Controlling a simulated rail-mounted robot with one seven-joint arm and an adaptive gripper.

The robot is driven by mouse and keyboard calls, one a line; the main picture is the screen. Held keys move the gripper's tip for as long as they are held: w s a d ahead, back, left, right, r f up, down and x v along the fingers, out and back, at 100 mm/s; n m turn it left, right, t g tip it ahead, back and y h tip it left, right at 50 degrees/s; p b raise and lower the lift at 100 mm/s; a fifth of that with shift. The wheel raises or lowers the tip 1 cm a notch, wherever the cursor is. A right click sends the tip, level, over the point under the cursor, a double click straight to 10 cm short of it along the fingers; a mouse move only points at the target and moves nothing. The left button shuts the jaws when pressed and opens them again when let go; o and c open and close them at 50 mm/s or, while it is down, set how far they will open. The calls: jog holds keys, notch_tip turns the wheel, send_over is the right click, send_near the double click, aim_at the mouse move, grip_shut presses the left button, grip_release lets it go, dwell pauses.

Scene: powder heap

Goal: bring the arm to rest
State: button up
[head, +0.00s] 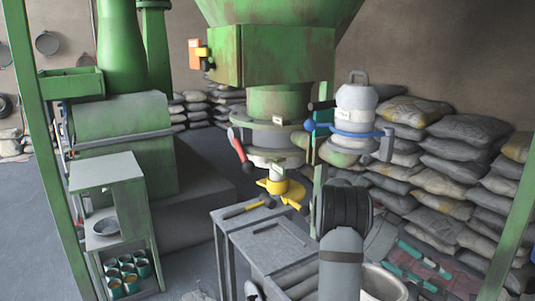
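My arm rises from the bottom edge of the head view, right of the middle, as a grey link topped by a ribbed black joint. It stands in front of the grey work table (265,240). My gripper cannot be made out; whatever lies beyond the black joint is hidden or out of the picture. I see nothing held.
A green hopper (285,55) hangs above, with a yellow-handled outlet (278,186) below it. A grey canister (355,105) with a blue clamp is close behind my arm. Stacked sacks (440,170) fill the right. A side stand (108,190) is at left.

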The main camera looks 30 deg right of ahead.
jog(key=w+a+f+n+t+h, duration=0.1)
jog(key=w+a+n+t, duration=0.1)
jog(key=w, duration=0.3)
jog(key=w+a+f+n+t+h, duration=0.1)
jog(key=w+a+n+t+h, duration=0.1)
jog(key=w+a, duration=0.2)
jog(key=w+a+f+n+t+h, duration=0.1)
jog(key=w+a+f+n+h, duration=0.1)
jog(key=w, duration=0.3)
jog(key=shift+w+a+n+t, duration=0.4)
jog(key=shift+a, duration=0.05)
jog(key=w+a+f+n+t, duration=0.2)
jog(key=w+a+n+t, duration=0.1)
jog(key=a, duration=0.4)
jog(key=w+a+f+n+t+h, duration=0.1)
jog(key=w+a+f+n+t, duration=0.1)
jog(key=a, duration=0.6)
jog(key=shift+w+n+t+p, duration=0.3)
jog(key=shift+w+n+t, duration=0.45)
jog(key=shift+t, duration=0.35)
jog(key=shift+s+d, duration=0.1)
